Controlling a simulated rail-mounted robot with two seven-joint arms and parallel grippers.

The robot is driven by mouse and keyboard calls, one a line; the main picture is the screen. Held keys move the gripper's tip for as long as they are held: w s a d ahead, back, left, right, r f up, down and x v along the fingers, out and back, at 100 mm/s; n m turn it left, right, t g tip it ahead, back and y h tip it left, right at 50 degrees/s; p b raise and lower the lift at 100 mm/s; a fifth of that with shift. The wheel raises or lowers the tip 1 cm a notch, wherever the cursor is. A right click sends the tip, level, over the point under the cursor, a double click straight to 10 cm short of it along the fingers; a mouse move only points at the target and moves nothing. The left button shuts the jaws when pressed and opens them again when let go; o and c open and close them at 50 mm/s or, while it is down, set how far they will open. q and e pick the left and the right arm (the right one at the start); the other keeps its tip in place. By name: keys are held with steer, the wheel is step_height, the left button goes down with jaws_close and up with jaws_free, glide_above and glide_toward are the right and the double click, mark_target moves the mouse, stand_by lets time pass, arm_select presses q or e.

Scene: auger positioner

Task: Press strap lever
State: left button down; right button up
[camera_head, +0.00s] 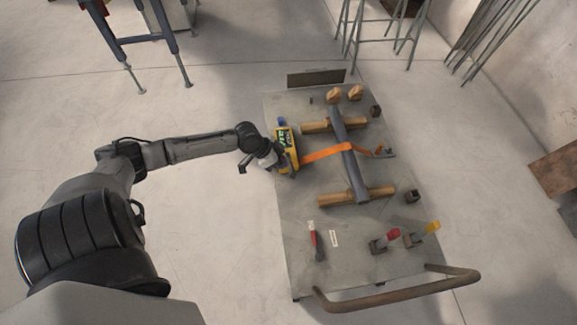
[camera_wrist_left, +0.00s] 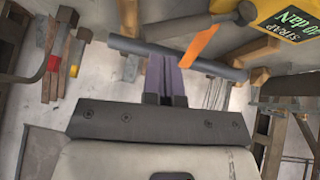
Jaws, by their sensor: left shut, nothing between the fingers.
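A yellow strap tensioner (camera_head: 287,150) with a dark label sits at the left edge of the table. An orange strap (camera_head: 325,154) runs from it across a grey pipe (camera_head: 348,155). In the left wrist view, the tensioner's yellow body (camera_wrist_left: 245,10) is at the top right, and the orange strap (camera_wrist_left: 198,46) and pipe (camera_wrist_left: 190,61) cross above the fingers. A grey bar (camera_wrist_left: 170,28) extends left from the yellow body; I cannot tell if it is the lever. My left gripper (camera_head: 272,160) is beside the tensioner, its fingers (camera_wrist_left: 164,75) together and empty. Contact is unclear.
The pipe rests on two wooden blocks (camera_head: 330,198) on the grey table (camera_head: 300,215). Clamps with red (camera_head: 393,234) and yellow (camera_head: 432,227) handles stand near the front, beside a red-handled tool (camera_head: 313,238). A curved rail (camera_head: 400,291) edges the front.

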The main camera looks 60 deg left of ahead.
arm_select(q)
steer(key=v, duration=0.3)
steer(key=shift+s+r, duration=0.15)
steer(key=shift+r, duration=0.2)
stand_by(0.5)
